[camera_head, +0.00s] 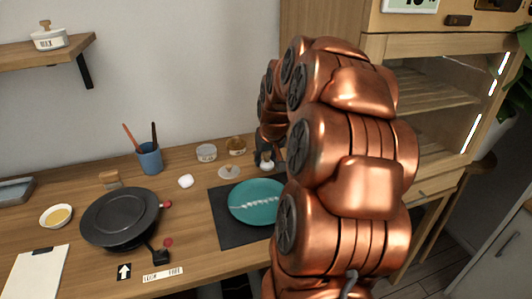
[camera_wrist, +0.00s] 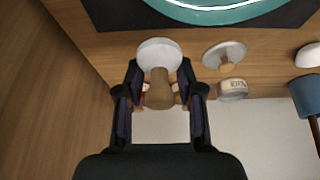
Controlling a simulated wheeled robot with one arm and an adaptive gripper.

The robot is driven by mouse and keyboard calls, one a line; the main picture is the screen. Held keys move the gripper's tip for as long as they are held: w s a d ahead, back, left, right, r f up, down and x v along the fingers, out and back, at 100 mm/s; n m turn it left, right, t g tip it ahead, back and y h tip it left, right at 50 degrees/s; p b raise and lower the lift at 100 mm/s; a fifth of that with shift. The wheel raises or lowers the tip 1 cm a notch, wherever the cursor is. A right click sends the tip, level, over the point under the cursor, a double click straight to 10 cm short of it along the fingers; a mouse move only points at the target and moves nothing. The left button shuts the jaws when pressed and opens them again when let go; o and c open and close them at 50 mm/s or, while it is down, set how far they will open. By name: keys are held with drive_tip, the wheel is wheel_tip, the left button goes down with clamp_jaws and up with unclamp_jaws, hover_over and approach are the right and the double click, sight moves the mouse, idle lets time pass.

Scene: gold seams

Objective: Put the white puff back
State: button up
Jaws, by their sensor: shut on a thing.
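My gripper (camera_wrist: 161,98) is shut on the brown wooden handle of the white puff. The white puff (camera_wrist: 158,53) has a round white head, which points away from the palm toward the teal plate. In the head view, the white puff (camera_head: 265,165) shows at the far right corner of the dark mat, partly hidden by my arm. A small open jar with a pale label (camera_head: 206,153) stands behind it to the left; it also shows in the wrist view (camera_wrist: 232,89). A pale round lid with a wooden knob (camera_head: 229,172) lies on the table between.
A jar with golden-brown contents (camera_head: 236,146) stands near the wall. The teal plate (camera_head: 257,211) with a pale seam sits on the dark mat (camera_head: 226,234). A white rounded piece (camera_head: 185,181), blue cup (camera_head: 149,158) and black pan (camera_head: 118,218) are left. My arm hides the right side.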

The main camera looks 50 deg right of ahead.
drive_tip(key=w+d, duration=0.3)
drive_tip(key=w+d+p, duration=0.1)
drive_tip(key=shift+w+d+f, duration=0.15)
drive_tip(key=shift+d+f, duration=0.1)
drive_tip(key=shift+d, duration=0.15)
drive_tip(key=shift+w+d+f, duration=0.15)
drive_tip(key=shift+w+d, duration=0.1)
drive_tip(key=shift+d, duration=0.1)
drive_tip(key=shift+w+d, duration=0.15)
drive_tip(key=shift+f+p, duration=0.65)
drive_tip(key=shift+f, duration=1.1)
drive_tip(key=shift+f, duration=0.2)
drive_tip(key=o, duration=1)
drive_tip(key=shift+r, duration=0.15)
